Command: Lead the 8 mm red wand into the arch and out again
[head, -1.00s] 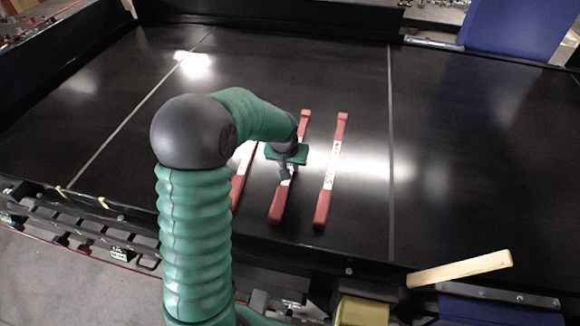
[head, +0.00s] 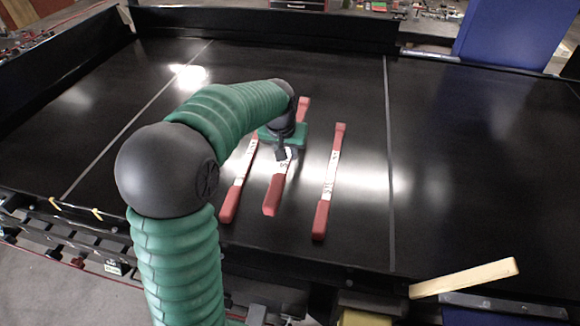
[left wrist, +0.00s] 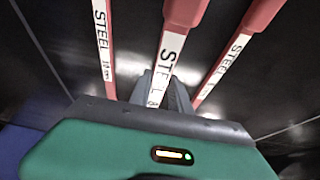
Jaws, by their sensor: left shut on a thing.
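Three red wands with white "STEEL" labels show over the black conveyor belt (head: 450,180). My left gripper (head: 283,154) is shut on the middle wand (head: 274,193) by its white label and holds it a little above the belt. The left wrist view shows the fingers around this wand (left wrist: 175,30); its label reads "STEEL" and what looks like an 8, partly hidden. The left wand (head: 231,203) and the right wand (head: 322,210) lie on the belt on either side. I cannot make out an arch. My right gripper is not in view.
A dark wall (head: 270,30) runs along the belt's far side. A pale wooden bar (head: 465,278) sits at the near right edge. A blue panel (head: 510,35) stands at the far right. The belt right of the wands is clear.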

